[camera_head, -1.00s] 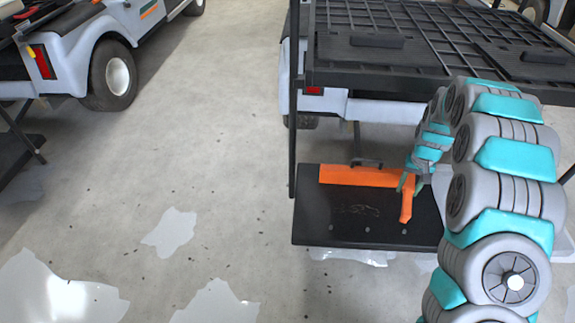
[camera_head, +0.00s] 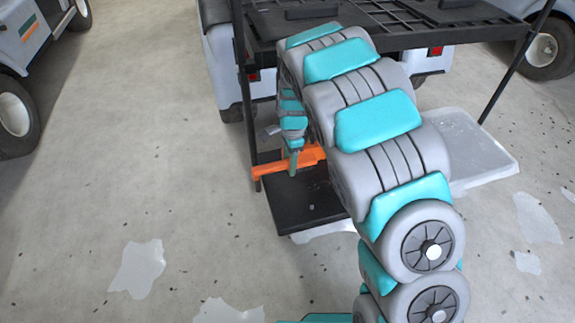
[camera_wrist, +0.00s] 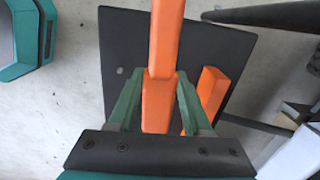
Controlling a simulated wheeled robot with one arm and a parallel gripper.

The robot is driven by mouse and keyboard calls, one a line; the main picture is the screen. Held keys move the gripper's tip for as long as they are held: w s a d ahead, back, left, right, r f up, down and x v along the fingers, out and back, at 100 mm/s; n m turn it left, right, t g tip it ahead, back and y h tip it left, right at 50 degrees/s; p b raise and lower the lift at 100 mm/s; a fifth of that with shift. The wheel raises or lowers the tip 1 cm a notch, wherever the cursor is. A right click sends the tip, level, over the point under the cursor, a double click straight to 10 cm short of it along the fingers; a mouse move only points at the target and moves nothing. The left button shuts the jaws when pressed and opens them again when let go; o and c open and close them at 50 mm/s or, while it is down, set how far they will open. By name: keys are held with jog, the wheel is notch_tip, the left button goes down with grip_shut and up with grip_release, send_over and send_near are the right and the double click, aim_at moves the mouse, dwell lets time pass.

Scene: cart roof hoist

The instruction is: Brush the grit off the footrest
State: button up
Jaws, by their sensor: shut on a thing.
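The footrest (camera_head: 303,212) is a black plate low at the back of the cart, partly hidden by my arm. It also shows in the wrist view (camera_wrist: 120,45). My gripper (camera_head: 293,170) is over its back left part, shut on a long orange tool (camera_head: 268,171), seemingly the brush. In the wrist view the tool (camera_wrist: 163,45) runs up from between the fingers (camera_wrist: 158,85). In the head view its left end reaches past the footrest's left edge. No bristles show. A second orange piece (camera_wrist: 210,92) lies right of the fingers. I cannot make out grit on the visible plate.
The cart's black rack (camera_head: 410,38) overhangs behind the footrest, with thin dark posts (camera_head: 517,65) down its sides. A pale flat panel (camera_head: 465,150) is at the right. Another cart's wheel (camera_head: 14,115) stands at far left. The concrete floor between is open, with shiny patches (camera_head: 138,268).

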jog(key=shift+s+a+m, duration=0.2)
jog(key=shift+a+m, duration=0.1)
jog(key=shift+r, duration=0.1)
jog(key=shift+f+b, duration=0.45)
jog(key=shift+f, duration=3.6)
jog(key=shift+f, duration=1.4)
jog(key=shift+d, duration=0.15)
jog(key=shift+w+d, duration=1.5)
jog(key=shift+d, duration=3.05)
jog(key=shift+w+d, duration=1.45)
jog(key=shift+d, duration=3.1)
jog(key=shift+w+d, duration=1.5)
jog(key=shift+d, duration=3.05)
